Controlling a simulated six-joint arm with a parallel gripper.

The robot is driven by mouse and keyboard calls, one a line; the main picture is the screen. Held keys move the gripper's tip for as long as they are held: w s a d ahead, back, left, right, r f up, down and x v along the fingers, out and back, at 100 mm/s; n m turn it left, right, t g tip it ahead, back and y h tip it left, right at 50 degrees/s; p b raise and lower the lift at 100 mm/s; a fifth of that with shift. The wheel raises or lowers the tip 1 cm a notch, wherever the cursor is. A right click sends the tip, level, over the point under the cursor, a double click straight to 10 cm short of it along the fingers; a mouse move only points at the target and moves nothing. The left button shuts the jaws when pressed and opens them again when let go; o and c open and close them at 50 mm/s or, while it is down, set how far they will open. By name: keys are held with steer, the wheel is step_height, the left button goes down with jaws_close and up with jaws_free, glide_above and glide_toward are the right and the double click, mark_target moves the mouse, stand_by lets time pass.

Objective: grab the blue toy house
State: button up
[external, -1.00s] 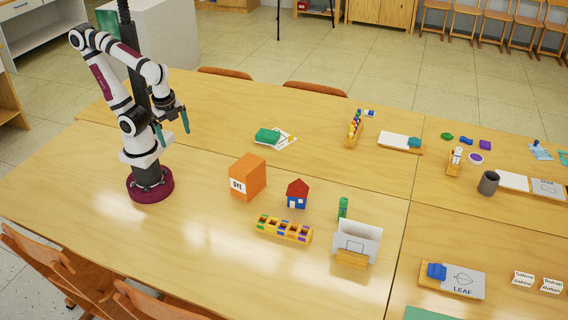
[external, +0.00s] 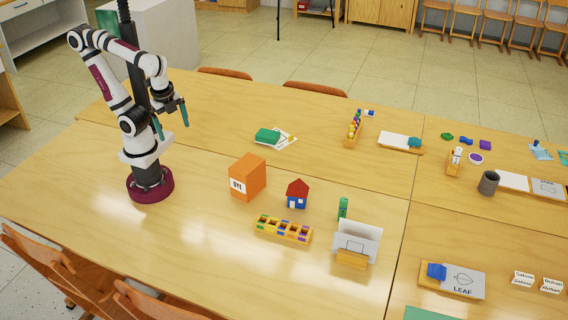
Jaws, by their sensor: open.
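The blue toy house (external: 297,200) has blue walls, a white door and window, and a red roof. It stands upright on the table, right of the orange box. My gripper (external: 172,121) has two teal fingers, apart and pointing down, with nothing between them. It is above the table, to the left of and farther back than the toy house, and well apart from it.
An orange box (external: 247,177) marked "DYE" stands between my arm and the house. A yellow tray of colored blocks (external: 284,229) lies just in front of the house. A green object (external: 343,208) and a white card holder (external: 357,241) stand to its right.

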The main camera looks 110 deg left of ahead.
steer(key=w+r+n+h, duration=0.3)
steer(key=w+n+h, duration=0.1)
steer(key=w+n, duration=0.45)
steer(key=w+r+n+h, duration=0.3)
steer(key=w+n, duration=0.4)
steer(key=w, duration=0.3)
steer(key=w+a+f+n+t+h, duration=0.3)
steer(key=w+a+n+t+h, duration=0.25)
steer(key=w+a+n, duration=0.95)
steer(key=t, duration=0.2)
glide_toward(299, 204)
steer(key=x, duration=0.3)
steer(key=shift+w+r+g+y, duration=0.1)
steer(key=shift+g+y, duration=0.15)
steer(key=x, duration=0.6)
steer(key=shift+d, duration=0.15)
steer(key=c, duration=1.1)
steer(key=shift+o, duration=0.2)
steer(key=shift+r, duration=0.15)
